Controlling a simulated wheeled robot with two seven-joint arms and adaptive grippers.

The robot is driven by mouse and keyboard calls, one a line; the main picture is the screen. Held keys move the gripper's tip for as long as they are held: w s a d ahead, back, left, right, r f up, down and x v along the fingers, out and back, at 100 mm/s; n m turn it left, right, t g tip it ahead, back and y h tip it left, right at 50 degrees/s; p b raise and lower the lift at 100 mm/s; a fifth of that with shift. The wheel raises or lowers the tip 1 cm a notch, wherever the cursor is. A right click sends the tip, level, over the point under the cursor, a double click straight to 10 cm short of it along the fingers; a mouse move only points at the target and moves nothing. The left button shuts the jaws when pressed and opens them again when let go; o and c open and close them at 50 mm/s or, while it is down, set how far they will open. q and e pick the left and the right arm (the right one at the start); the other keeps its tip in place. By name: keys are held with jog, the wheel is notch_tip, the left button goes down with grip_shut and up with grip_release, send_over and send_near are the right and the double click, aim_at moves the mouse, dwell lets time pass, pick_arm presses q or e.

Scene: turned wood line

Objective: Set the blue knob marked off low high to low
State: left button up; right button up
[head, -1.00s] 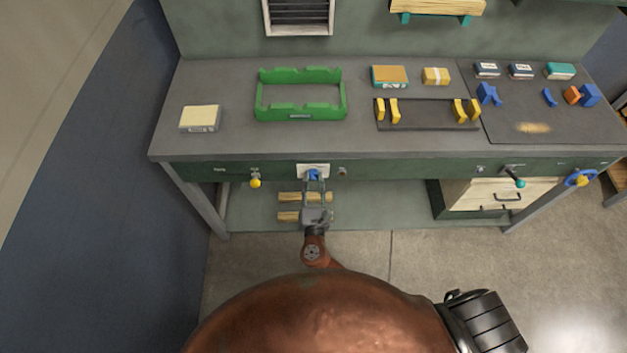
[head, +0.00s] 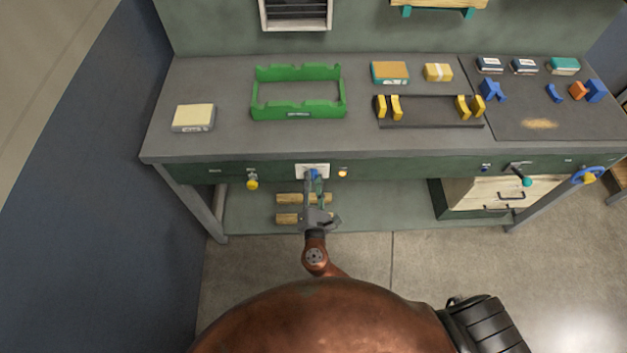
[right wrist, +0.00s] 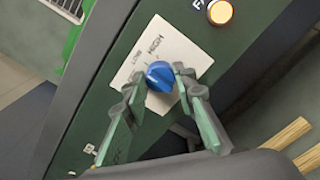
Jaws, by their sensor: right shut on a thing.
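The blue knob (right wrist: 160,76) sits on a white plate (right wrist: 185,52) on the bench's green front panel; LOW and HIGH can be read on the plate. My left gripper is not in view.
A round lamp (right wrist: 219,12) beside the plate glows amber. A yellow-tipped control (head: 252,184) is left on the panel; a teal-tipped lever (head: 526,181) and a blue wheel (head: 588,175) are right. Wooden bars (head: 302,199) lie below. A green frame (head: 297,113) stands on the bench.

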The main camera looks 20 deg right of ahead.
jog(key=o, duration=1.2)
jog(key=shift+c, duration=0.2)
jog(key=v, duration=1.2)
